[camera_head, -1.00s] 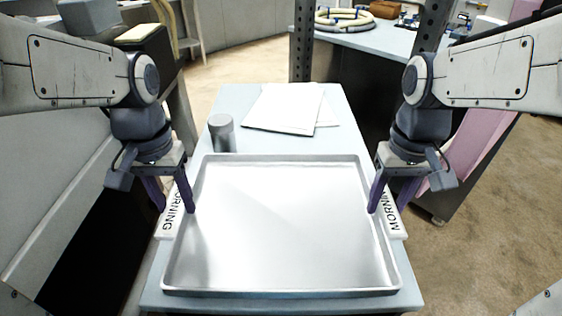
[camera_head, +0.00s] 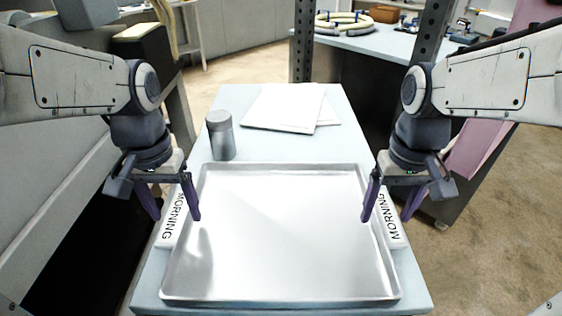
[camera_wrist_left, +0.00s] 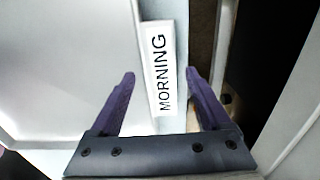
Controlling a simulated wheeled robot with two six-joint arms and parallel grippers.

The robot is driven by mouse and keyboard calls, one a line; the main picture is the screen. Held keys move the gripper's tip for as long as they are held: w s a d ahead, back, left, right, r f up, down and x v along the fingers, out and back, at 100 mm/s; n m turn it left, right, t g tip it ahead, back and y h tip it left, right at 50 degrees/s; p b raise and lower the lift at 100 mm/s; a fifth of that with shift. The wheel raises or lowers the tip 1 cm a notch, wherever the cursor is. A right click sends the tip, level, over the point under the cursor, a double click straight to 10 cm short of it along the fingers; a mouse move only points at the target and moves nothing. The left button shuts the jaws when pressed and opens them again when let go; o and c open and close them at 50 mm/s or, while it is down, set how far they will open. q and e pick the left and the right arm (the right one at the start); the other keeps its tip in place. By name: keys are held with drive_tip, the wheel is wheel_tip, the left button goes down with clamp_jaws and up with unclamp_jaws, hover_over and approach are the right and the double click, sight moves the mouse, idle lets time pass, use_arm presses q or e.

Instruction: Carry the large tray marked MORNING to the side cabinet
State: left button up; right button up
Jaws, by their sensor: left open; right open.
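The large metal tray (camera_head: 285,230) lies flat on a light blue-grey table, with a white handle marked MORNING on each side. My left gripper (camera_head: 176,218) is open above the left handle (camera_head: 172,222), one finger over the tray's inside and one outside. In the left wrist view, the MORNING label (camera_wrist_left: 160,68) lies between and beyond the open fingers (camera_wrist_left: 160,77), not gripped. My right gripper (camera_head: 386,218) is open over the right handle (camera_head: 394,228), its fingers to either side. The right handle is partly hidden by the gripper. The side cabinet cannot be told for certain.
A grey cylindrical can (camera_head: 221,135) stands just behind the tray's back left corner. White papers (camera_head: 287,107) lie further back on the table (camera_head: 240,100). A dark-sided bench (camera_head: 375,45) with a coiled hose (camera_head: 343,22) stands at the back right. Open floor (camera_head: 245,65) shows behind left.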

drive_tip(key=shift+r, duration=0.1)
use_arm(q)
wheel_tip(320, 180, up, 12)
drive_tip(key=shift+f, duration=0.15)
use_arm(e)
wheel_tip(320, 180, up, 12)
idle(0.4)
